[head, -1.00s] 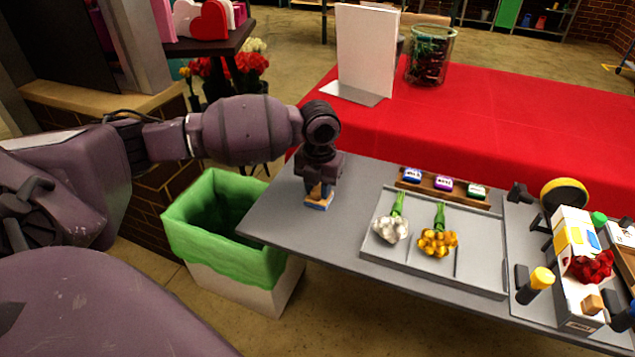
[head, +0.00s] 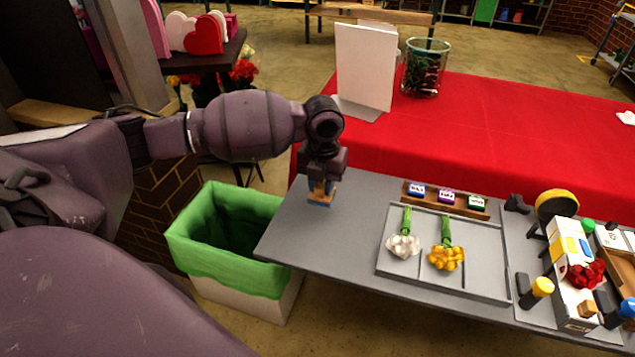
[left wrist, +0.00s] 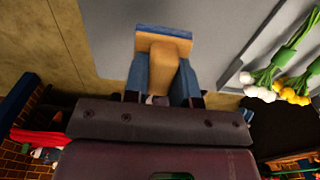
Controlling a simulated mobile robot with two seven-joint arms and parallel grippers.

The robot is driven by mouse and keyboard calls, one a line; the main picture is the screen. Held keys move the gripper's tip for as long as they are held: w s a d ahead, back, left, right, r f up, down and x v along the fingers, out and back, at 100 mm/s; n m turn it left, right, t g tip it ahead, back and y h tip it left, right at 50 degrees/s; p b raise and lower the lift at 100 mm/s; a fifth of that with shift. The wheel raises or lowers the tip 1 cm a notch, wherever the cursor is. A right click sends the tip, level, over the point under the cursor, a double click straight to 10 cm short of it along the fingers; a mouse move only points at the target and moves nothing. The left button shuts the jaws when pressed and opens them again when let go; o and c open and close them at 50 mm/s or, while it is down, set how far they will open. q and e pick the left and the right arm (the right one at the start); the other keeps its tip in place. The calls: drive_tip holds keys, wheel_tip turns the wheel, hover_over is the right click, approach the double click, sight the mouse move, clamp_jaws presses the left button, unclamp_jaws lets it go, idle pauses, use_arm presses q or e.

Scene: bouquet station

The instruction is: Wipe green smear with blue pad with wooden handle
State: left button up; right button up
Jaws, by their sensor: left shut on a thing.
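My left gripper (head: 322,184) is shut on the wooden handle (left wrist: 168,65) of the blue pad. The blue pad (head: 320,202) is held at the grey table's left end, low over the top; I cannot tell whether it touches. In the left wrist view the pad (left wrist: 166,32) shows as a blue strip beyond the handle, between the two blue fingers. No green smear shows in either view; the pad and gripper hide part of the tabletop. My right gripper is not in view.
A grey tray (head: 411,276) with white and yellow flowers lies right of the pad. A rack (head: 472,208) of small blocks stands behind it. A green-lined bin (head: 195,257) is below the table's left end. A red-covered table (head: 480,135) stands behind. Tools crowd the far right.

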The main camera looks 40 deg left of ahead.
use_arm(q)
drive_tip(key=shift+r+p, duration=0.45)
drive_tip(key=shift+r, duration=0.25)
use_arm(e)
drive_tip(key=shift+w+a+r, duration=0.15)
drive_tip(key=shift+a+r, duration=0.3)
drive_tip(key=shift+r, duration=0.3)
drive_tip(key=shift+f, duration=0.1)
